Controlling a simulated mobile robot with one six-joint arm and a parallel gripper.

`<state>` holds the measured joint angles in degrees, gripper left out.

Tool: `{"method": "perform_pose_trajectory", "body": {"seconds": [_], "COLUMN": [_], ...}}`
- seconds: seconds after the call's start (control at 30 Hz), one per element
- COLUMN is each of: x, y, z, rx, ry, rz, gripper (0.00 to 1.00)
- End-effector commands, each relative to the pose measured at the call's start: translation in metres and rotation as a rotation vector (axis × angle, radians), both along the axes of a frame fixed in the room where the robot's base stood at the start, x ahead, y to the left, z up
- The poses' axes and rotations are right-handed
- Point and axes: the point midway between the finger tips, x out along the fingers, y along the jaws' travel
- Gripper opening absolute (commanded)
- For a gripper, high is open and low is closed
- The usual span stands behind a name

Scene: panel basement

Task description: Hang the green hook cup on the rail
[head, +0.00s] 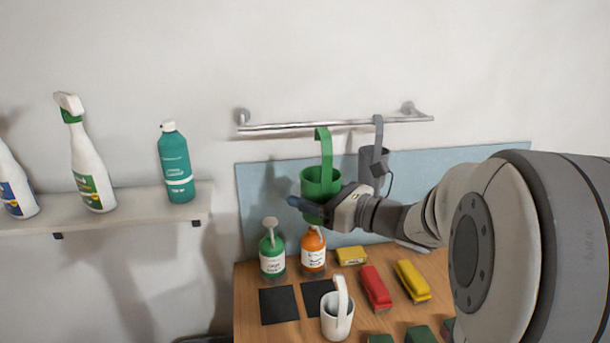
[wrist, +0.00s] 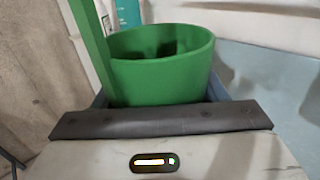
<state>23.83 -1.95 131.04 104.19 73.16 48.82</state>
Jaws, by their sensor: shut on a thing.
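The green hook cup (head: 321,181) is upright in the head view, in front of the blue backboard. The top of its hook strap (head: 322,133) is at the height of the rail (head: 290,127) in the picture. I cannot tell whether the hook is over the rail or just in front of it. My gripper (head: 318,205) is shut on the cup's body from the front and right. In the wrist view the green cup (wrist: 165,62) fills the space between the fingers, with its strap at the left; the hook's top is out of that view.
A grey hook cup (head: 372,160) hangs on the rail to the right. Below are a wooden table (head: 250,325), a green pump bottle (head: 272,255), an orange bottle (head: 313,250), a white hook cup (head: 337,318) and staplers. A shelf (head: 130,208) with bottles is at the left.

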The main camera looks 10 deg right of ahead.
Motion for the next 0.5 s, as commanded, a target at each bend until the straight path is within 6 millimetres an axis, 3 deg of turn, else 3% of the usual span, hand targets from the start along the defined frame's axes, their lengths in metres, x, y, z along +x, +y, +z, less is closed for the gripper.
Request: {"method": "perform_pose_trajectory", "body": {"seconds": [0.17,0.5], "x": [0.003,0.029], "y": [0.0,0.002], "z": [0.003,0.003], "rx": [0.001,0.001], "ry": [0.001,0.0], "rz": [0.0,0.005], "gripper": [0.43,0.43]}}
